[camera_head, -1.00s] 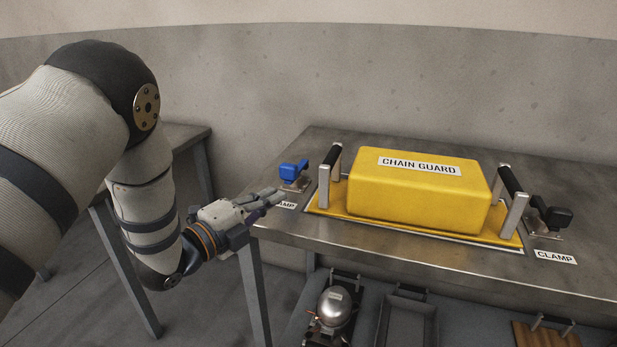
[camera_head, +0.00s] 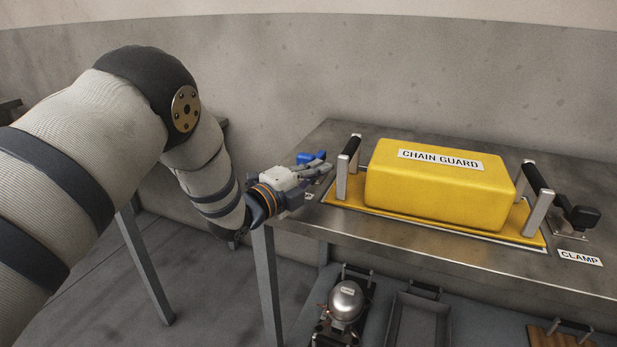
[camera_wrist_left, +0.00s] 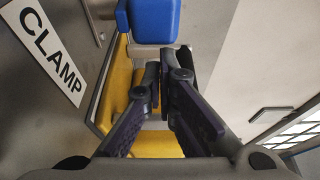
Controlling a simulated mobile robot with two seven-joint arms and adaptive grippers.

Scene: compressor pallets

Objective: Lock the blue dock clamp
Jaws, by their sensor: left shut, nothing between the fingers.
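The blue dock clamp (camera_head: 311,158) stands at the left end of the metal table, left of the yellow chain guard (camera_head: 440,190). In the head view my left gripper partly covers it. In the left wrist view the clamp's blue handle (camera_wrist_left: 155,20) shows at the top centre, just beyond the fingertips. My left gripper (camera_head: 318,169) is shut and empty, close in front of the clamp; its fingers also show in the left wrist view (camera_wrist_left: 162,85). I cannot tell whether the fingers touch the handle. My right gripper is not in view.
A black clamp (camera_head: 580,216) stands at the guard's right end, above a CLAMP label (camera_head: 580,257). Upright handles (camera_head: 347,170) rise at both ends of the guard. A shelf below holds a compressor (camera_head: 345,302) and an empty tray (camera_head: 415,318). The table's front strip is clear.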

